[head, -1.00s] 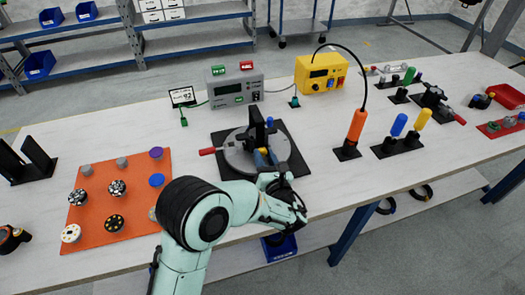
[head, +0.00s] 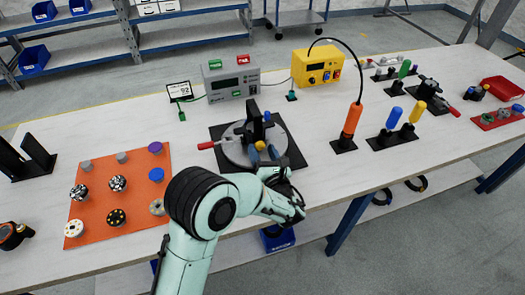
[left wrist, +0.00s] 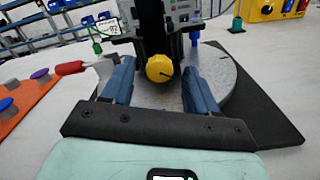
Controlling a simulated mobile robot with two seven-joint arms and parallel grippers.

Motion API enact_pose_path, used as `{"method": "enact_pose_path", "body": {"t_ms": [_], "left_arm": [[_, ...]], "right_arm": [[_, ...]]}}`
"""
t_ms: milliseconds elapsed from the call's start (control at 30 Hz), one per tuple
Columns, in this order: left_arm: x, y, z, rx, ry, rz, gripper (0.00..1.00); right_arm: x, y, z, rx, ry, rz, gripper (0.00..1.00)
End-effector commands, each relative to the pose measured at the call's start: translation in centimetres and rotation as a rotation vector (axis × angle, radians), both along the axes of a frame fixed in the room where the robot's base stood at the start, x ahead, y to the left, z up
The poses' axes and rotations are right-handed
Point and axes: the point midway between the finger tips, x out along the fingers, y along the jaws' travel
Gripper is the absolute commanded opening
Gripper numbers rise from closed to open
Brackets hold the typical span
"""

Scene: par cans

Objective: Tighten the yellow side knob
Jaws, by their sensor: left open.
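The yellow side knob (left wrist: 159,68) faces the camera in the left wrist view, on a black upright post (left wrist: 152,25) over a grey round plate (left wrist: 222,75). In the head view the knob (head: 261,146) is small and sits just beyond my left gripper (head: 263,158). My left gripper (left wrist: 160,85) is open, its two blue fingers on either side of the knob with gaps to both. The knob lies between the fingers or just past their tips; I cannot tell which. My right gripper is not in view.
A red-handled lever (head: 206,146) sticks out left of the fixture, which stands on a black mat (head: 297,160). A grey box (head: 232,84) and a yellow box (head: 318,74) stand behind. An orange mat (head: 130,200) with several knobs lies left; an orange tool (head: 350,122) stands right.

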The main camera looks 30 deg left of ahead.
Motion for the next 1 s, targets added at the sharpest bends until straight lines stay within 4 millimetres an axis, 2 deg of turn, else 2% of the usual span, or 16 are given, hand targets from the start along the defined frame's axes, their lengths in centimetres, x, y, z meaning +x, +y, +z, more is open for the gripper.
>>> {"method": "enact_pose_path", "body": {"t_ms": [167, 400, 600, 1000], "left_arm": [[-1.8, -2.5, 0.1, -0.001, 0.001, -0.007, 0.59], [-5.4, -6.6, 0.1, 0.000, 0.003, -0.007, 0.59], [-7.5, -9.0, 0.0, -0.001, 0.002, -0.005, 0.59], [-8.4, -9.9, 0.0, 0.000, 0.001, -0.001, 0.59]], "right_arm": [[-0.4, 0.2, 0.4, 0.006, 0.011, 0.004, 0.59], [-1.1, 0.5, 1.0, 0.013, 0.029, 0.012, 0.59], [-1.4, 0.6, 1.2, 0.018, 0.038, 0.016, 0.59], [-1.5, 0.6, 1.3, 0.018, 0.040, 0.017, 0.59]]}}
